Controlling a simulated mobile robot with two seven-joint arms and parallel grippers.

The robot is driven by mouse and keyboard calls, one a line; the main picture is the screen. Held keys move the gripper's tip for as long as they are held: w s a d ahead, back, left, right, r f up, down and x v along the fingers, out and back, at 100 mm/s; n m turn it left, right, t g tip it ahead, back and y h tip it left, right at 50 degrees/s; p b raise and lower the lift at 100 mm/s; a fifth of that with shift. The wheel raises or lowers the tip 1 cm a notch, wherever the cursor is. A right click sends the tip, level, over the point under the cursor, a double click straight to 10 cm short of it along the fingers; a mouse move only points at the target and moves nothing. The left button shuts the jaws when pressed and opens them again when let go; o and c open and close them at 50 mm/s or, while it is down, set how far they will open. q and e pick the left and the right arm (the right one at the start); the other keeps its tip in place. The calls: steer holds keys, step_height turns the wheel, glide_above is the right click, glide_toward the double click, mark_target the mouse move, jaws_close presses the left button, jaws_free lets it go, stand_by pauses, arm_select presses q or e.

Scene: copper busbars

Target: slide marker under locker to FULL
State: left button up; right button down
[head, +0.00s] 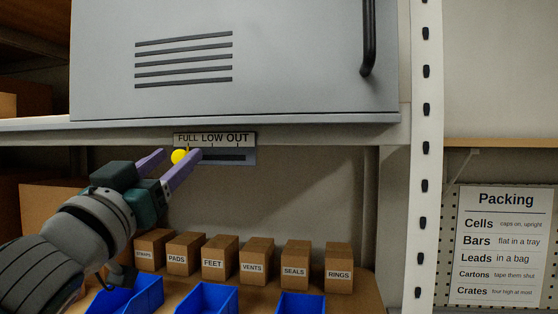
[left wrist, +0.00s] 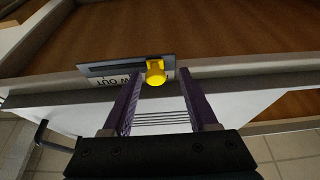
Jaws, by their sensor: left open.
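The yellow marker (head: 179,156) is a round knob on a slotted plate under the locker (head: 270,85). It stands at the left end of the slot, below the word FULL on the FULL LOW OUT label (head: 213,139). My left gripper (head: 168,160) is open, with one purple finger on each side of the knob. In the left wrist view the knob (left wrist: 155,73) shows between and just beyond the fingertips (left wrist: 158,82), and I see a gap on both sides. The empty slot runs to the left there. My right gripper is out of view.
A row of small cartons (head: 253,261) and several blue bins (head: 207,298) stand on the shelf below. A white perforated post (head: 427,150) rises to the right. The space right of the plate, under the locker, is clear.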

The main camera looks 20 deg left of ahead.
arm_select(q)
steer(key=shift+s+f, duration=0.1)
steer(key=shift+s+d+f+b, duration=0.15)
steer(key=shift+s+f+b, duration=0.1)
steer(key=shift+b, duration=0.1)
steer(key=b+v, duration=0.5)
steer(key=v, duration=0.4)
steer(key=shift+r, duration=0.15)
